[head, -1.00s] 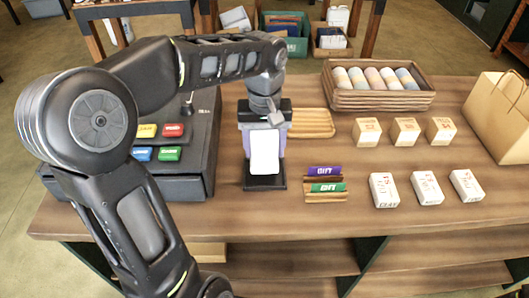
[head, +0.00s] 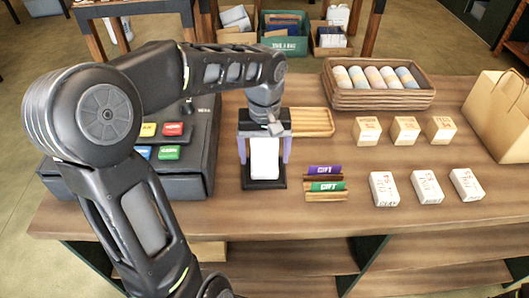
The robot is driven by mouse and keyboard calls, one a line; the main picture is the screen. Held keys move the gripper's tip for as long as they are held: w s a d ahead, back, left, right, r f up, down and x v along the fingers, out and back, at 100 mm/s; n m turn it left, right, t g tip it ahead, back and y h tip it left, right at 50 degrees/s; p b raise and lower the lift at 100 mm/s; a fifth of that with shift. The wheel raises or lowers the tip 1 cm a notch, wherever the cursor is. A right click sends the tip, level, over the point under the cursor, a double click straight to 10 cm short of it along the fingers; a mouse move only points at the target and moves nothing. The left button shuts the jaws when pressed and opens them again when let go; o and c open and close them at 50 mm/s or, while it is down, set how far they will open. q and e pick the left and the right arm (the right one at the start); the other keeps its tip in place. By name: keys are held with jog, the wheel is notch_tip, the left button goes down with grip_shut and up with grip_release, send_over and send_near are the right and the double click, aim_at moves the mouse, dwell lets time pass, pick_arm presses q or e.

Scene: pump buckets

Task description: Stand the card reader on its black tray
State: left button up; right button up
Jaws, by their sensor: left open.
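The card reader (head: 264,159) shows its white face and stands on its black tray (head: 264,184) on the wooden counter. It looks upright, perhaps leaning back a little; its upper end is hidden under my gripper. My left gripper (head: 264,152) comes down from above. Its two purple-grey fingers are spread, one on each side of the reader, with a visible gap on both sides. My right gripper does not show.
A wooden slatted tray (head: 312,122) lies just behind right. Gift cards (head: 326,171) in wooden holders stand close to the right. A black register with coloured keys (head: 173,130) is at the left. Several small boxes (head: 384,189) and a basket (head: 378,98) are farther right.

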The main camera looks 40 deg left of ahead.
pick_arm(q)
jog(key=shift+r, duration=0.15)
notch_tip(320, 180, up, 8)
jog(key=shift+w+f, duration=0.1)
notch_tip(320, 180, up, 4)
jog(key=shift+f+p, duration=0.25)
jog(key=shift+p, duration=0.8)
jog(key=shift+r+p, duration=0.4)
